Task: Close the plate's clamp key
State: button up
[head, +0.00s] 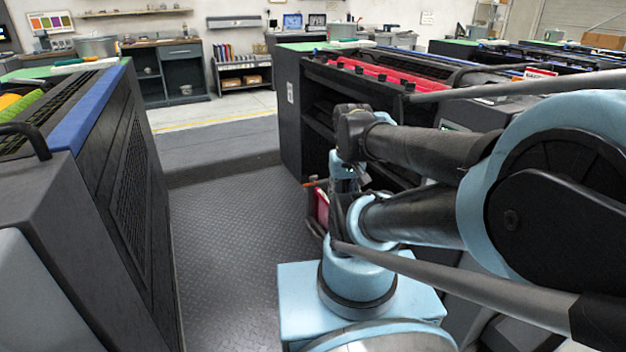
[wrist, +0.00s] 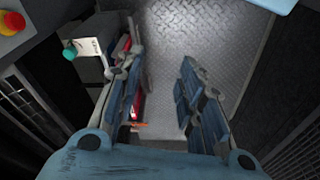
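My gripper (wrist: 165,105) is open in the wrist view, its two fingers wide apart with bare floor showing between them. A red part (wrist: 139,104) shows just behind the left finger and is partly hidden by it. A small orange bar (wrist: 138,126) lies near that finger's base. In the head view the red part (head: 322,205) and the orange bar (head: 315,183) show beside the machine's open side, left of my wrist. I cannot tell which of these is the clamp key or whether it is closed. My fingers are mostly hidden in the head view.
A teal knob (wrist: 69,53) and a red button (wrist: 13,21) are at the wrist view's upper left. A dark machine (head: 290,115) with open shelves stands beside my arm. Another machine (head: 100,190) stands at left. The ribbed floor (head: 225,240) between them is clear.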

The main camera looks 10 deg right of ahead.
jog(key=w+r+m, duration=0.3)
jog(key=w+r, duration=0.5)
jog(key=w, duration=0.2)
jog(key=m+g, duration=0.2)
jog(key=m, duration=1)
send_over(314, 176)
notch_tip(314, 176, down, 18)
notch_tip(314, 176, down, 17)
jog(key=shift+a+r, duration=0.1)
jog(key=shift+r, duration=0.05)
grip_shut()
